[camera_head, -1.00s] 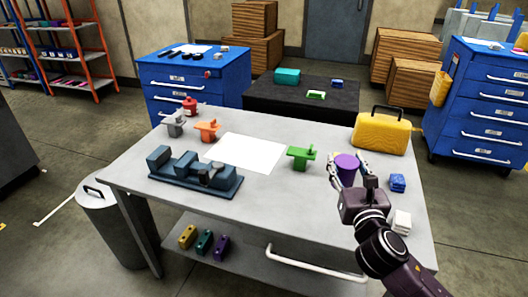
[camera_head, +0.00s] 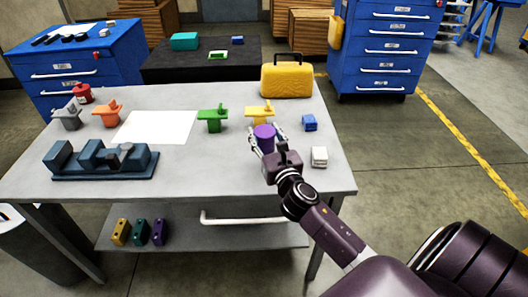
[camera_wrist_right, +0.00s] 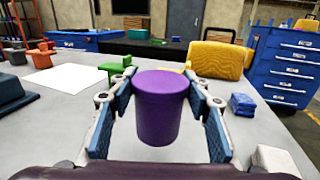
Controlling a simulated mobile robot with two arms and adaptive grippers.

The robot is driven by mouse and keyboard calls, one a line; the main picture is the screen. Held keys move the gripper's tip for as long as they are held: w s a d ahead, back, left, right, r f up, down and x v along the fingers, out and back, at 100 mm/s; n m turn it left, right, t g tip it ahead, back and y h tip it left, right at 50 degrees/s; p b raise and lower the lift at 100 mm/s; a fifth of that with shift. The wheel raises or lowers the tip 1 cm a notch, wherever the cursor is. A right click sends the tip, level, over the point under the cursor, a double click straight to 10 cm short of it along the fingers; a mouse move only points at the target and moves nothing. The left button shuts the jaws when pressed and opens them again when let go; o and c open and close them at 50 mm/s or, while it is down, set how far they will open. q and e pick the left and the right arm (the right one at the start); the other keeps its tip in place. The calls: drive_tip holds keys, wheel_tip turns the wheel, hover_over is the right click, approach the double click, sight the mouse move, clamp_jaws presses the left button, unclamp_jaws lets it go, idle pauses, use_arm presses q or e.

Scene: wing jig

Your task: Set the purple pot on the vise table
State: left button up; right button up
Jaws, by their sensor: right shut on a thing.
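The purple pot (camera_head: 264,138) is held upright between the fingers of my right gripper (camera_head: 268,146), at the right part of the grey vise table (camera_head: 215,165). In the right wrist view the pot (camera_wrist_right: 158,110) sits between both blue-padded fingers, tabletop behind it. I cannot tell whether its base touches the tabletop. The dark blue vise (camera_head: 104,160) lies at the table's left front. My left gripper is not in view.
Near the pot stand a yellow piece (camera_head: 261,115), a green piece (camera_head: 212,119), a blue block (camera_head: 309,123) and a white block (camera_head: 319,157). A yellow case (camera_head: 287,80) is behind. A white sheet (camera_head: 156,127) lies left. Bare tabletop shows left of the gripper.

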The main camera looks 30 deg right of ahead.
sight(265, 148)
drive_tip(key=shift+f+b, duration=0.95)
drive_tip(key=shift+f, duration=1.9)
drive_tip(key=shift+f, duration=0.15)
drive_tip(key=o, duration=1.3)
drive_tip(key=shift+c, duration=0.2)
drive_tip(key=shift+r, duration=0.2)
